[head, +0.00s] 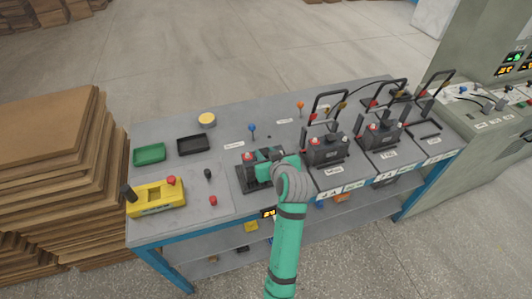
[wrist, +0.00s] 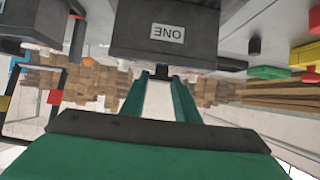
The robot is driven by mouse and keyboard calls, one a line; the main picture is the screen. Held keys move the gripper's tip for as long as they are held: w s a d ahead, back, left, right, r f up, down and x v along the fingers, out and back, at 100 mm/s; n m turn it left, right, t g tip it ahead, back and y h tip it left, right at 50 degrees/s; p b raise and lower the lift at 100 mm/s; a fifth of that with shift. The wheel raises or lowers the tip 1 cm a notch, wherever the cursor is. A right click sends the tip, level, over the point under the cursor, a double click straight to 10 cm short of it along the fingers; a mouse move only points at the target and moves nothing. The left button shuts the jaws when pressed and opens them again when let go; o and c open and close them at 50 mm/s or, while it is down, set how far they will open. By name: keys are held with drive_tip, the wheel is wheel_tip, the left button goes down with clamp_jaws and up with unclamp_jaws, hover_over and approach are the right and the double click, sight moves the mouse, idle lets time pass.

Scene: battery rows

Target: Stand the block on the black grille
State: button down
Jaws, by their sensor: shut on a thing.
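A dark grey block (wrist: 160,35) labelled ONE fills the top of the wrist view, its label upside down there. My gripper's two green fingers (wrist: 160,75) reach to its near edge and are shut on it; the exact grip point is hard to see. In the head view the dark block (head: 245,176) is beside my gripper (head: 262,160), at the front middle of the bench. Whether it touches the surface below is unclear. A flat black rectangular piece (head: 193,144), apparently the black grille, lies empty at the back left, away from the block.
A green tray (head: 149,154) lies left of the black piece, with a yellow round item (head: 207,120) behind. A yellow control box (head: 156,197) stands front left. Dark units (head: 325,150) with raised black handles stand right. Blue (head: 252,128) and orange (head: 300,105) knobs rise at the back.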

drive_tip(key=c, duration=1.4)
unclamp_jaws()
drive_tip(key=shift+o, duration=0.2)
